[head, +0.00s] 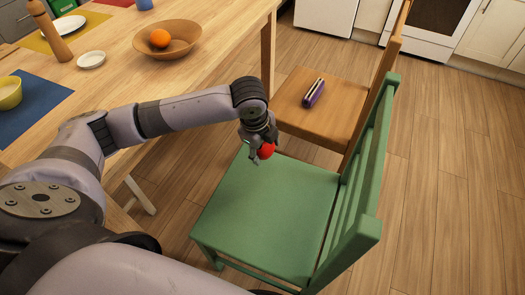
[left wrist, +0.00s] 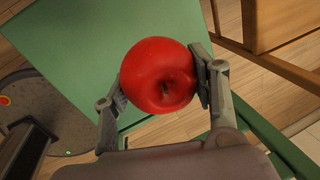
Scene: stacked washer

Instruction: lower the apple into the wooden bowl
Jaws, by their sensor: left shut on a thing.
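The red apple (head: 266,151) is between the fingers of my left gripper (head: 259,150), over the green chair's seat. In the left wrist view the apple (left wrist: 160,76) sits between both fingertips, and the left gripper (left wrist: 162,85) is shut on it. The wooden bowl (head: 185,45) stands on the table at the upper left in the head view, with an orange (head: 160,38) in it. The gripper and apple are apart from the bowl, to its lower right. My right gripper is not in view.
The wooden table (head: 120,75) also bears a small white dish (head: 91,60), a pepper mill (head: 50,32) and a yellow bowl (head: 9,92). The green chair (head: 265,210) stands below the gripper. A wooden chair (head: 325,125) behind it bears a purple object (head: 314,93). Floor is clear at right.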

